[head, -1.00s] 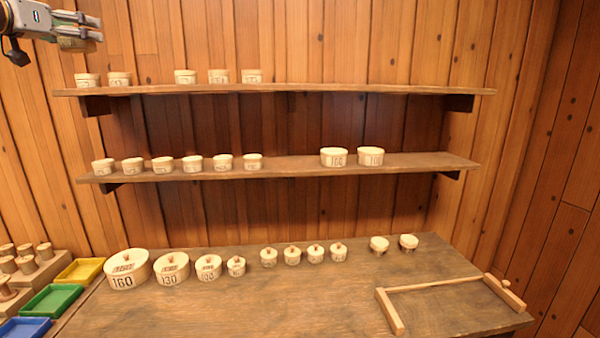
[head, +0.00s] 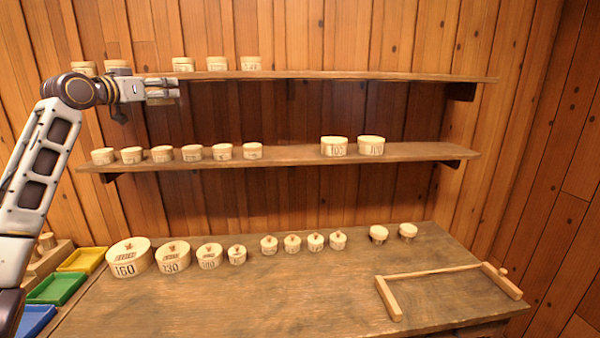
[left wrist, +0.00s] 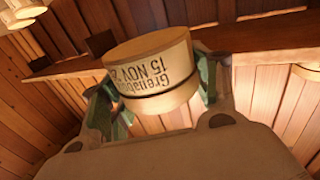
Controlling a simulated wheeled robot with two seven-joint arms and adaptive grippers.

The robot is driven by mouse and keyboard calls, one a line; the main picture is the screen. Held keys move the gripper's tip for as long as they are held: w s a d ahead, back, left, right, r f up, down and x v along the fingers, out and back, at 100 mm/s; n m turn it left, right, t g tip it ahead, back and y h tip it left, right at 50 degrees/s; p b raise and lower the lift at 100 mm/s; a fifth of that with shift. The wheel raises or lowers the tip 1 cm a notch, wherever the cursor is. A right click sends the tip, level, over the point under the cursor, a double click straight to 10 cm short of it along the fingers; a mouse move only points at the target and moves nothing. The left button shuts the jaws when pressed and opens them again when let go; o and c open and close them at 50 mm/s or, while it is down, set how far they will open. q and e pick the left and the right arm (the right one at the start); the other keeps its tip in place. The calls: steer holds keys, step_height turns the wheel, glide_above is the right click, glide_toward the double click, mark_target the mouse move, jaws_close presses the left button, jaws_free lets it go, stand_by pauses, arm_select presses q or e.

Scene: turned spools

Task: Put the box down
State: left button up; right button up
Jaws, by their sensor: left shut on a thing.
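My left gripper (head: 165,90) is in front of the left end of the top shelf (head: 330,76). In the head view the held box is mostly hidden by the gripper. A shelf edge shows behind the box in the wrist view; I cannot tell whether they touch. My right gripper is in neither view.
Several round boxes stand on the top shelf and on the middle shelf (head: 290,153). Several lidded boxes line the back of the bench (head: 260,300). A wooden frame (head: 440,270) lies at right, coloured trays (head: 57,288) at left. The middle shelf's right end is clear.

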arm_select(q)
steer(key=w+d+f+m+g+h, duration=0.15)
steer(key=d+f, duration=0.35)
steer(key=f, duration=0.5)
steer(key=w+d+f+t+h, duration=0.1)
steer(key=w+d+f, duration=0.1)
steer(key=d+f, duration=0.55)
steer(key=s+d+f, duration=0.3)
steer(key=f, duration=0.6)
steer(key=s+d+f, duration=0.2)
steer(key=s+f, duration=0.1)
steer(key=f, duration=0.6)
steer(key=s+d+f, duration=0.3)
steer(key=f, duration=0.6)
steer(key=s+a+f+n+y, duration=0.2)
steer(key=s+f+y, duration=0.2)
steer(key=s+f, duration=0.5)
steer(key=s+a+f+n+t+y, duration=0.1)
steer(key=s+a+f+n+y, duration=0.1)
steer(key=s+f, duration=0.8)
steer(key=shift+s+f+n+y, duration=0.15)
steer(key=shift+s+n+y, duration=0.4)
steer(key=shift+s+y, duration=0.8)
steer(key=shift+s+d+h, duration=0.15)
steer(key=shift+s+h, duration=0.05)
steer(key=shift+h, duration=0.1)
